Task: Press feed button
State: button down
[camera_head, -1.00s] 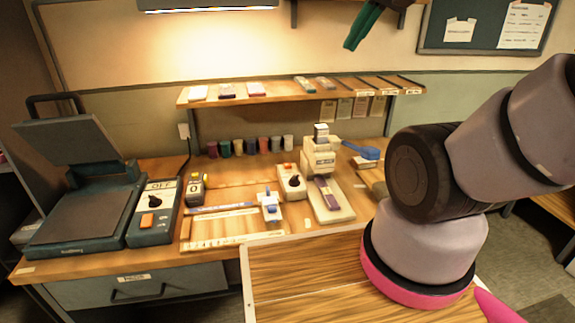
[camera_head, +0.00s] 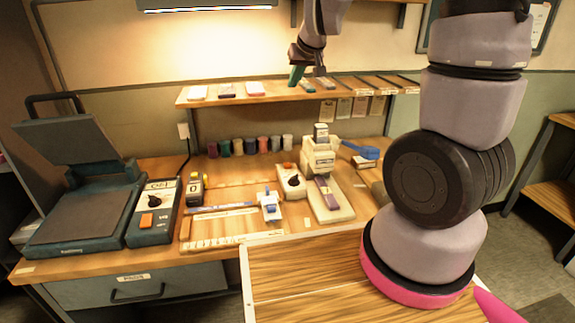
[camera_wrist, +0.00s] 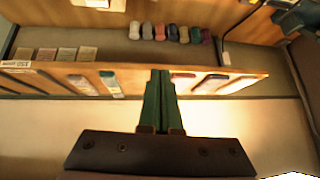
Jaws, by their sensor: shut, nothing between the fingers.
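No button is readably marked as the feed button. An orange button (camera_head: 146,220) is on the dark control box (camera_head: 155,205) beside the press, under a black knob. A small cream box with a black knob (camera_head: 293,181) has a reddish part on top. A cream machine (camera_head: 320,165) stands to its right with a purple strip (camera_head: 325,190) on its base. My gripper (camera_head: 296,76) has green fingers, shut and empty, in front of the upper shelf and well above the bench. In the wrist view the fingers (camera_wrist: 160,75) are together, overlapping the shelf edge.
A dark press with a raised lid (camera_head: 75,150) fills the left of the bench. The shelf (camera_head: 280,97) with flat items overhangs a row of coloured spools (camera_head: 250,146). A yellow-black counter (camera_head: 195,189) and a blue-white tool (camera_head: 269,205) stand on the bench.

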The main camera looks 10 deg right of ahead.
jog(key=w+f+n+h, duration=0.2)
jog(key=w+f, duration=0.3)
jog(key=f, duration=0.4)
jog(key=n+t+h, duration=0.1)
jog(key=n+h, duration=0.1)
jog(key=n, duration=0.1)
send_over(288, 166)
notch_tip(288, 166, down, 11)
jog(key=shift+r, duration=0.1)
jog(key=shift+f, duration=4.4)
jog(key=shift+f, duration=0.15)
jog(key=shift+f, duration=0.25)
